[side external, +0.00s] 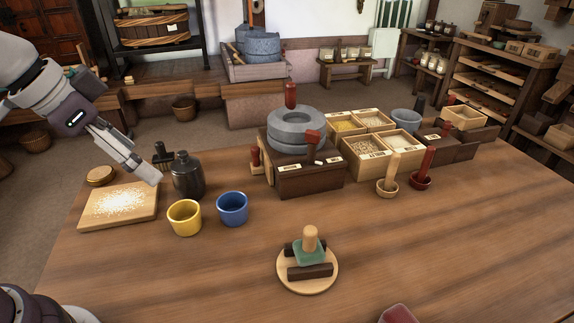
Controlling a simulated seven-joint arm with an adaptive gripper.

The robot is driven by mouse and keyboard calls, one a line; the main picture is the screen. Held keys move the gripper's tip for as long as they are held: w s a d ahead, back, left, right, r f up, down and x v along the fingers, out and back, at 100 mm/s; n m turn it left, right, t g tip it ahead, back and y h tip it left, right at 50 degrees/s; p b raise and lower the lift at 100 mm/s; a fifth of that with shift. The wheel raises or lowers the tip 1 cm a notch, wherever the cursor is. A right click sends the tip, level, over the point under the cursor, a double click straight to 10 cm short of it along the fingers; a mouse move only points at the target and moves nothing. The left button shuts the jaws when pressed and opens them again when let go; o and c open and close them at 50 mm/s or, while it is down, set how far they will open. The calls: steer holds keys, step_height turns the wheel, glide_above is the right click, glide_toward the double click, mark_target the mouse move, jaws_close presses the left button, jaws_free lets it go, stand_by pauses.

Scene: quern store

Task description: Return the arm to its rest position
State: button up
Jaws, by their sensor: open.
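My gripper (147,171) is at the left of the side external view, at the end of my arm that reaches in from the upper left. It points down and to the right above the wooden board (88,220) with pale grain or flour on it. It appears raised over the board, and nothing shows held in it. Its fingertips are small here and the gap between them is hard to make out. The dark stoneware jug (187,177) stands just right of the fingertips; whether they touch cannot be told, but they look apart.
A yellow cup (184,218) and a blue cup (232,209) stand right of the board. A stone quern (296,128) sits on a dark box, beside grain boxes (383,145). A round wooden plate (308,285) holds a stacked piece. The table's right front (450,240) is mostly clear.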

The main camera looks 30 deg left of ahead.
steer(key=s+a+n, duration=0.1)
steer(key=s, duration=0.1)
steer(key=s+a+n+y, duration=0.1)
steer(key=s+a+n, duration=0.1)
steer(key=shift+s+a+f, duration=0.1)
steer(key=shift+s, duration=0.05)
